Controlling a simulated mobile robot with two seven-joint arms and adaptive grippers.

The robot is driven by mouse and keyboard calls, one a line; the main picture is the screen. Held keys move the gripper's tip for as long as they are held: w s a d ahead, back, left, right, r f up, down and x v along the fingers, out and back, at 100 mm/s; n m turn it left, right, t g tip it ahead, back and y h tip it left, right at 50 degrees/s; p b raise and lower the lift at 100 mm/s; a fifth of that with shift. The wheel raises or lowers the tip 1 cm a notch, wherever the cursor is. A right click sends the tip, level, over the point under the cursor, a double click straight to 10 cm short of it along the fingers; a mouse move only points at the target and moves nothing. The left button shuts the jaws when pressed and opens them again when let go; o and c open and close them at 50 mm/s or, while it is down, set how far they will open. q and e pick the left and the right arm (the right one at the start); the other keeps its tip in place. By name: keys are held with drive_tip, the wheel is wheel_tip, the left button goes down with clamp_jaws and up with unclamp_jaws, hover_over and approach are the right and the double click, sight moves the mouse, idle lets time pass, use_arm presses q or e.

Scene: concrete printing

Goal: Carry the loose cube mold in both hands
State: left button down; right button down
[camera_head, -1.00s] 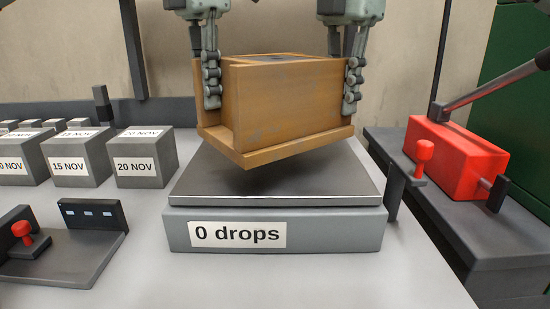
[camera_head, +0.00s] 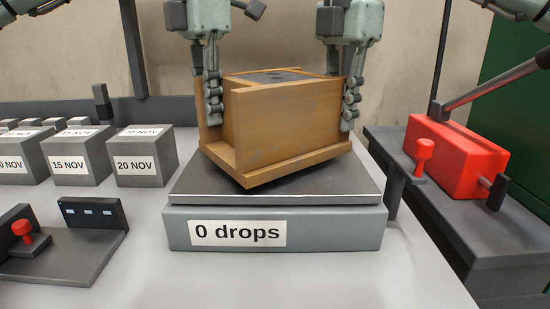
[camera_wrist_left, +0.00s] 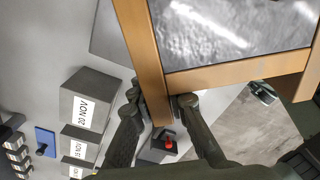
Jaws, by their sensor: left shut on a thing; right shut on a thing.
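The cube mold (camera_head: 285,126) is a brown wooden box with a wider base, filled with something grey on top. It sits just over or on the grey plate labelled "0 drops" (camera_head: 275,227); I cannot tell whether it touches. It is turned a little, a corner toward the front. My left gripper (camera_head: 214,105) is shut on the mold's left wall, and my right gripper (camera_head: 351,105) is shut on its right wall. The left wrist view shows the mold's wall (camera_wrist_left: 151,60) between the left fingers (camera_wrist_left: 160,118) and the grey fill inside.
Grey cubes with date labels (camera_head: 145,158) stand at the left. A red-knobbed switch (camera_head: 23,232) lies at the front left. A red block with a lever (camera_head: 455,160) stands on a dark bench at the right.

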use_arm(q)
drive_tip(key=shift+f, duration=0.4)
use_arm(e)
drive_tip(key=shift+f, duration=0.4)
use_arm(q)
drive_tip(key=c, duration=1.9)
unclamp_jaws()
drive_tip(key=shift+f, duration=0.3)
drive_tip(key=shift+c, duration=0.2)
use_arm(e)
drive_tip(key=c, duration=1.9)
unclamp_jaws()
drive_tip(key=shift+f, duration=0.35)
drive_tip(key=shift+c, duration=0.2)
use_arm(q)
drive_tip(key=o, duration=0.5)
drive_tip(key=shift+s+r, duration=0.15)
drive_tip(key=shift+c, duration=0.2)
use_arm(e)
drive_tip(key=o, duration=0.5)
drive_tip(key=shift+s+r, duration=0.15)
drive_tip(key=shift+c, duration=0.2)
use_arm(q)
wheel_tip(320, 180, up, 12)
drive_tip(key=shift+f, duration=0.15)
use_arm(e)
drive_tip(key=shift+r, duration=0.15)
wheel_tip(320, 180, up, 12)
drive_tip(key=shift+f, duration=0.15)
